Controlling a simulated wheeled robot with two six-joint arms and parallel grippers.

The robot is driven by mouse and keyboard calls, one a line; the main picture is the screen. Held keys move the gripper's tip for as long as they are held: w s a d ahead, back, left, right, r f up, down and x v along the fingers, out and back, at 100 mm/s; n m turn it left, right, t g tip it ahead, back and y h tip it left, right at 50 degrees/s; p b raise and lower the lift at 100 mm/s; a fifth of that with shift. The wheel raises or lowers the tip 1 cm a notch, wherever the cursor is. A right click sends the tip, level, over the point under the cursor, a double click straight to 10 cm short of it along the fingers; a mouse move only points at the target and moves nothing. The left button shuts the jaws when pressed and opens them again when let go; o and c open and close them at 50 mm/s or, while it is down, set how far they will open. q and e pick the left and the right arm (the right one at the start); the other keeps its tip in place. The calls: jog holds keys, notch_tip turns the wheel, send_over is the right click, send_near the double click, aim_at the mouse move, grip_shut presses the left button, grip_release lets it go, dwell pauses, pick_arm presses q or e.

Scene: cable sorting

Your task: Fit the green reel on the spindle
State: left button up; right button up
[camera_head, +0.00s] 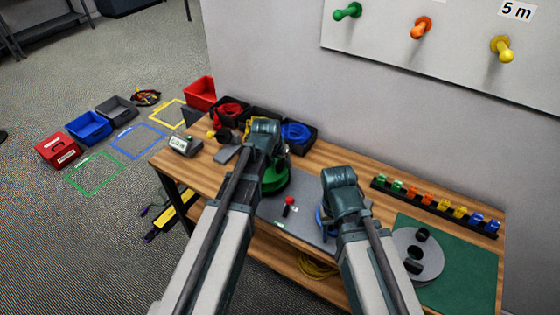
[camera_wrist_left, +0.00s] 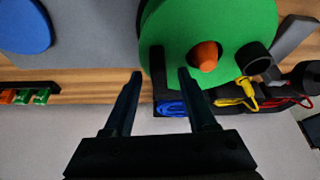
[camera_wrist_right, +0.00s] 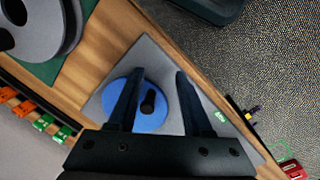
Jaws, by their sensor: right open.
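The green reel (camera_head: 275,178) lies on the grey mat, partly hidden below my left gripper (camera_head: 262,135). In the left wrist view the reel (camera_wrist_left: 185,30) is a broad green disc. An orange rounded tip (camera_wrist_left: 207,55) shows at its middle; I cannot tell whether this is the spindle. A black cylinder (camera_wrist_left: 256,57) stands near the disc's edge.
A red-topped lever (camera_head: 289,201) stands on the grey mat (camera_head: 305,231). A grey reel (camera_head: 435,262) lies on the green mat (camera_head: 470,275) at right. Coloured clips (camera_head: 428,202) line the back edge. Black bins with cables (camera_head: 305,145) stand at back left. Pegs (camera_head: 421,28) stick out above.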

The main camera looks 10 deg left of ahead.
pick_arm(q)
jog(key=p+v, duration=1.2)
jog(key=v, duration=0.2)
jog(key=shift+p, duration=0.3)
pick_arm(e)
notch_tip(320, 180, up, 12)
jog(key=shift+r, duration=0.25)
pick_arm(q)
jog(key=shift+f, duration=0.1)
jog(key=s+d+f+g+y, duration=0.1)
jog(key=s+d, duration=0.3)
jog(key=s, duration=0.4)
jog(key=s+d+m+g+y, duration=0.1)
jog(key=s+d+g, duration=0.3)
jog(key=s, duration=0.5)
jog(key=shift+d+f, duration=0.35)
jog(key=shift+f, duration=0.05)
